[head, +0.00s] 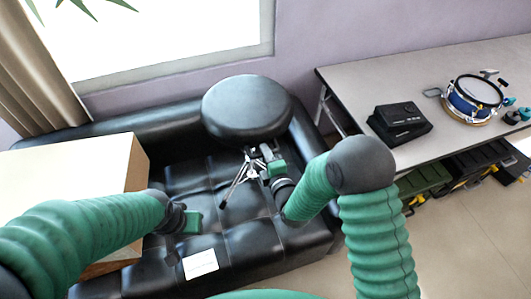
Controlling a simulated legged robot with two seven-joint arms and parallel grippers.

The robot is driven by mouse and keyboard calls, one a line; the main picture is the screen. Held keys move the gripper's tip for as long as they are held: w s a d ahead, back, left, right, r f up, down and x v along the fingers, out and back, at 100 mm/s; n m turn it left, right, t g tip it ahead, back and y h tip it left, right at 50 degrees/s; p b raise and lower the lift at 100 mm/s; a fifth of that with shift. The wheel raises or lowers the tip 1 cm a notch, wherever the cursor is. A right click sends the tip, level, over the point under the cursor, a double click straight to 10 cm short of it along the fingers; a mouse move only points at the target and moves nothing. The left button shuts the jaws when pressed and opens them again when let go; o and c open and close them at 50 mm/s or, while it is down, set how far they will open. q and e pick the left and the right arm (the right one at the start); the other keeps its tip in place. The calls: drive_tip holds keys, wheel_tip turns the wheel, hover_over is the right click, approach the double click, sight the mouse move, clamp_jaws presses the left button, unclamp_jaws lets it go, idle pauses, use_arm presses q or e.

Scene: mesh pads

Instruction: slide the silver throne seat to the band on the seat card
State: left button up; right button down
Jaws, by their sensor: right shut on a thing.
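The throne has a round, dark padded seat (246,106) and silver tripod legs (238,188). It stands on the black tufted sofa. My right gripper (266,153) is at the throne's post, just under the seat, and is shut on the throne. The seat hides the upper post. The white seat card (200,264) lies flat on the sofa's front part; its print is too small to read, and I cannot make out the band. My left gripper (188,226) is low over the sofa, behind the card and apart from the throne; its fingers are too unclear to judge.
A pale box-like block (75,185) stands on the sofa at left. The sofa (240,245) has raised back and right arms. A grey table (355,85) at right holds a black case (400,121) and a blue drum (470,101). Toolboxes (425,180) sit below.

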drive_tip(key=shift+s+a+f, duration=0.1)
drive_tip(key=shift+f, duration=0.05)
wheel_tip(320, 180, down, 4)
drive_tip(key=b, duration=0.3)
drive_tip(key=c, duration=1.4)
unclamp_jaws()
drive_tip(key=shift+r, duration=0.35)
drive_tip(key=p+v, duration=0.8)
drive_tip(key=v, duration=0.8)
drive_tip(key=shift+s+p, duration=0.3)
drive_tip(key=shift+s, duration=0.05)
